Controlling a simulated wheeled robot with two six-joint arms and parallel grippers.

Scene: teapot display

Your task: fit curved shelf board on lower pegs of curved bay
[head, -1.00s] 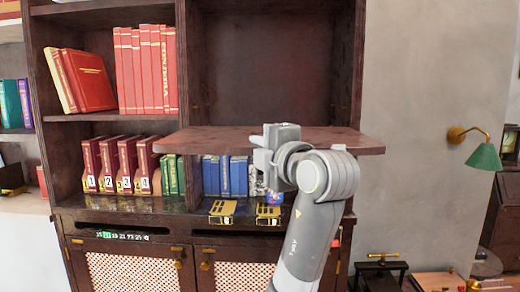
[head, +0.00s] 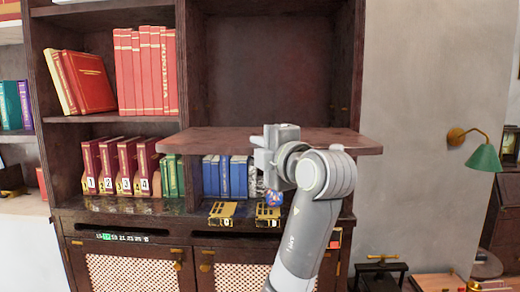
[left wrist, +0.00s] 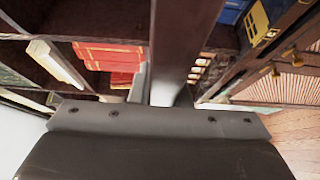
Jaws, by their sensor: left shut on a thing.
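The dark brown shelf board (head: 215,142) is held level, crosswise in front of the curved bay (head: 268,65) with its dark back panel. Its left end reaches in front of the books, and its right end sticks out past the bay's right side panel. My left gripper (head: 272,150) is shut on the board's front edge near its middle. In the left wrist view the board (left wrist: 188,40) seems to show edge-on as a dark band running away from the gripper. The pegs cannot be made out clearly. My right gripper is not in view.
Left of the bay stand red books (head: 147,70) and numbered binders (head: 127,165). Blue books (head: 225,177) and small yellow items (head: 222,213) stand below the board. A green wall lamp (head: 484,157) is at the right. The bay above the board is empty.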

